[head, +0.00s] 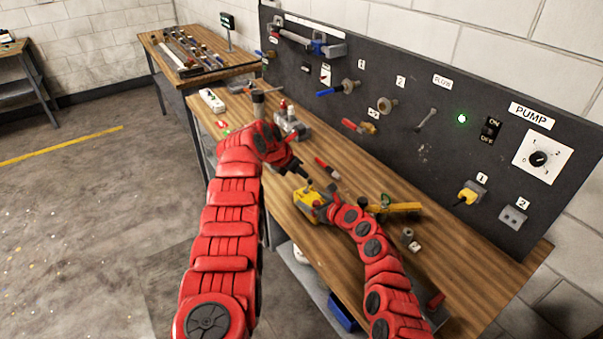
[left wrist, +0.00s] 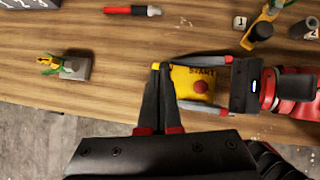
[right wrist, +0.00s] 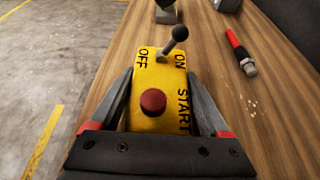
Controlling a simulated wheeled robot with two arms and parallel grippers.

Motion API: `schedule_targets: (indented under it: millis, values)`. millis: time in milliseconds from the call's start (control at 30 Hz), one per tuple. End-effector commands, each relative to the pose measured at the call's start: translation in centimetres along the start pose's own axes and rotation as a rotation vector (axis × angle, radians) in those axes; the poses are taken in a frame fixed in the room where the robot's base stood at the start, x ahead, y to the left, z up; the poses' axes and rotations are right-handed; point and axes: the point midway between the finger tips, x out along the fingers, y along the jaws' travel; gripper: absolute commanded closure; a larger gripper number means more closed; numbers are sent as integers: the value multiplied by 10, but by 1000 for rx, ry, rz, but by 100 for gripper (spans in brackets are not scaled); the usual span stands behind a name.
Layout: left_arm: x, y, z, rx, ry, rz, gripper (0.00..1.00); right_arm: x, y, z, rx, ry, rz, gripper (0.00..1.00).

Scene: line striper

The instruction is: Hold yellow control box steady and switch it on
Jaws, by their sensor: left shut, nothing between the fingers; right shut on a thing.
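The yellow control box (head: 311,207) is near the table's front edge, with a red button (right wrist: 153,101), a START label and a black-knobbed lever (right wrist: 174,44) between OFF and ON marks. The lever's knob leans toward the ON side in the right wrist view. My right gripper (right wrist: 159,88) is shut on the box, one finger along each side. My left gripper (head: 303,174) is shut and empty. In the left wrist view its fingertips (left wrist: 161,68) appear beside the box's lever end; whether they touch the lever is hidden.
A red marker (head: 327,168) lies on the wooden table (head: 440,240) behind the box. A grey block with green and yellow parts (left wrist: 75,68) stands farther left. A yellow tool (head: 398,208) lies beyond my right arm. The dark panel (head: 400,150) bounds the table's back.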

Motion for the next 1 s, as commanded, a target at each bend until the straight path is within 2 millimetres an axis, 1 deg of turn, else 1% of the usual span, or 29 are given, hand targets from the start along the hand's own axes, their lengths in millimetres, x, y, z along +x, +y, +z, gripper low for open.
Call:
schedule_targets:
  millis: [167, 267, 367, 500, 600, 700, 833, 1000]
  values:
    - [-9, 0, -3, -1, -3, 1, 100, 0, 0, 0, 0, 0, -1, 100]
    - [-20, -1, -8, 2, 1, 3, 100, 0, 0, 0, 0, 0, -1, 100]
    - [-36, -1, -12, 4, 1, 5, 100, 0, -1, 0, 0, 0, -1, 100]
    - [-68, -4, 5, 2, -4, 1, 100, 0, 0, 0, 0, 0, -1, 100]
    - [-88, -6, 16, 1, -6, 1, 100, 0, 0, 0, 0, 0, -1, 100]
    - [-104, -7, 24, 1, -4, 0, 100, 0, 0, 0, 0, 0, -1, 100]
    - [-118, -8, 30, 1, -2, 0, 100, 0, 0, 0, 0, 0, -1, 100]
    - [-125, -8, 33, 1, 1, 1, 100, 0, 0, 0, 0, 0, -1, 100]
